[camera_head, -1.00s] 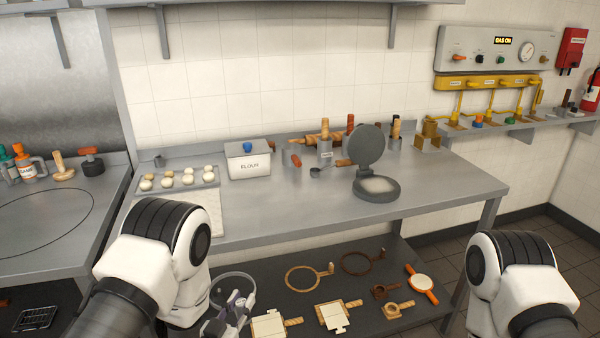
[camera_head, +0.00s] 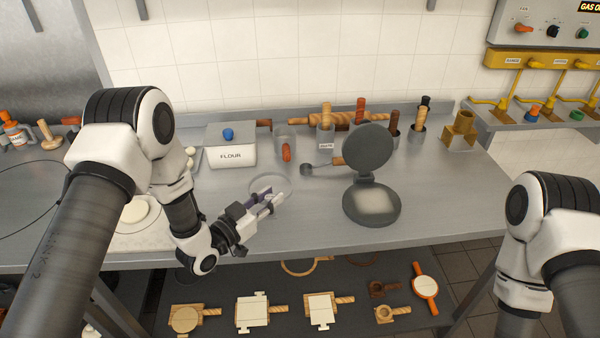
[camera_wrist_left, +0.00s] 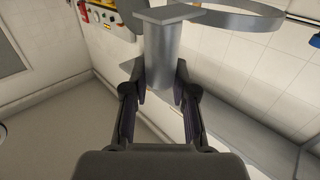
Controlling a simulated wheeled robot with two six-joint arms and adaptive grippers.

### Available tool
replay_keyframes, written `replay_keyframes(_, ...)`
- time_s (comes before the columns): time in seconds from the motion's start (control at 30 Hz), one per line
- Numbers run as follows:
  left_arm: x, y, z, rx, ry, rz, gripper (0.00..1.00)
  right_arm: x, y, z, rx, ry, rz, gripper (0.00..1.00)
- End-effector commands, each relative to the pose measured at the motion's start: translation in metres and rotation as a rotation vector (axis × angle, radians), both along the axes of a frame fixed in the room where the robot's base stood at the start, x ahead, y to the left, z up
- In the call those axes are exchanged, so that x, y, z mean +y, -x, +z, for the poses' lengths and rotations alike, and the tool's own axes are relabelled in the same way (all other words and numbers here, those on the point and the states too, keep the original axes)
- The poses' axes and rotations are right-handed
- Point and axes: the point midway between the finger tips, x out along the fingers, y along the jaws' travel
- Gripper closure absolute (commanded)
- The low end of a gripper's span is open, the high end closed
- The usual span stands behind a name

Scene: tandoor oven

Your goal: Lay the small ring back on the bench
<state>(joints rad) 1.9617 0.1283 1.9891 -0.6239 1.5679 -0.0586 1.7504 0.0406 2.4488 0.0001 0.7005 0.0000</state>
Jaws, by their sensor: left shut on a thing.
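The small ring (camera_head: 268,174) is a thin grey metal hoop. It is in my left gripper (camera_head: 268,201), over the middle of the steel bench (camera_head: 310,225). In the left wrist view the ring's band (camera_wrist_left: 240,19) curves across the top. Its grey stem (camera_wrist_left: 162,60) stands between the two fingers of my left gripper (camera_wrist_left: 161,92), which are shut on it. I cannot tell the exact gap between ring and bench top. My right arm shows at the right of the head view, but its gripper is out of view.
A flour box (camera_head: 231,147) stands behind the ring. A round press with a raised lid (camera_head: 367,150) is to the right. Tool holders and rolling pins line the back. Wooden boards (camera_head: 254,312) lie on the lower shelf (camera_head: 350,285). The bench front is clear around the gripper.

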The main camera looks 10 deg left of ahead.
Motion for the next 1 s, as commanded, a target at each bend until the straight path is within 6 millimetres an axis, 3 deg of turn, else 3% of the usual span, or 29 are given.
replay_keyframes(0.23, 0.0, 0.0, -0.013, 0.0, 0.001, 0.001, 1.0, 0.0, 0.001, -0.009, 0.003, 0.0, 0.001, 0.6)
replay_keyframes(0.63, 0.0, 0.001, -0.064, 0.0, 0.0, 0.0, 1.0, 0.0, 0.001, -0.042, 0.002, 0.0, 0.001, 0.6)
replay_keyframes(1.0, 0.0, 0.001, -0.068, -0.001, 0.0, 0.001, 1.0, 0.0, 0.001, -0.043, 0.002, 0.0, 0.001, 0.6)
